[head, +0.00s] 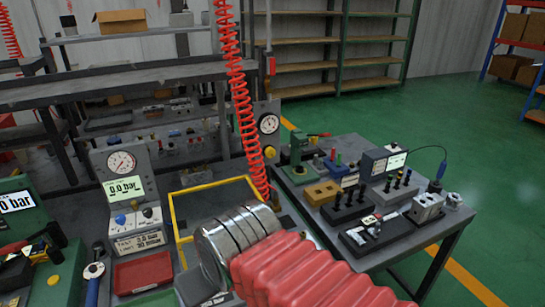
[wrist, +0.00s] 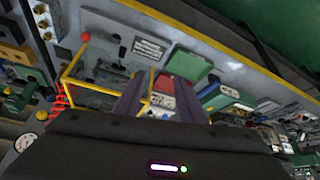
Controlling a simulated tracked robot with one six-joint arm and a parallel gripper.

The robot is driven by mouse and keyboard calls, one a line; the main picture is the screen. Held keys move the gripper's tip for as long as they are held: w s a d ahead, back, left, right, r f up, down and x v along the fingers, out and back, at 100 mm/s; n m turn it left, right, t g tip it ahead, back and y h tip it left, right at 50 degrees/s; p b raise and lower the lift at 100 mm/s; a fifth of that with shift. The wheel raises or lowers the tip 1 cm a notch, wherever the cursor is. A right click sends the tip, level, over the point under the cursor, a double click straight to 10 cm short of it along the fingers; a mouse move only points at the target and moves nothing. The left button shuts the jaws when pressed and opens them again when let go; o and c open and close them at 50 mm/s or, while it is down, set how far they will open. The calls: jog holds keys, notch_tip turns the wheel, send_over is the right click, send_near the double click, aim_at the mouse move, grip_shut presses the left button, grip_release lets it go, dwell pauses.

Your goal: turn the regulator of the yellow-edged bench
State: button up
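In the wrist view a grey bench has a yellow strip along its edge (wrist: 225,48). A yellow frame (wrist: 72,68) stands on it, also seen in the head view (head: 172,215). A panel behind carries another dial (head: 269,123) with a yellow knob (head: 269,152) below. I cannot tell which knob is the regulator. My gripper (wrist: 155,88) has its two dark fingers apart, with nothing seen held; its tips are hidden in the head view.
A coiled red hose (head: 238,90) hangs behind the frame. A red tray (head: 142,274) lies near the gauge box. A second bench at right holds several blocks and fittings (head: 350,204). Green floor (head: 450,135) is clear beyond it.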

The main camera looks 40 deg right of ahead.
jog(key=shift+o, duration=0.7)
jog(key=shift+w+d, duration=0.25)
jog(key=shift+w, duration=0.05)
jog(key=shift+o, duration=0.4)
jog(key=w+d+m+t+h, duration=0.2)
jog(key=w+d, duration=0.7)
jog(key=w, duration=0.1)
jog(key=shift+w+r+t+h, duration=0.15)
jog(key=shift+r+t+h, duration=0.15)
jog(key=shift+r, duration=0.15)
jog(key=m+t+h, duration=0.2)
jog(key=t, duration=0.7)
send_near(272, 154)
jog(key=v, duration=0.6)
jog(key=shift+w+a, duration=0.1)
jog(key=shift+w, duration=0.05)
jog(key=shift+w, duration=0.15)
jog(key=x, duration=1.3)
jog(key=shift+w, duration=0.25)
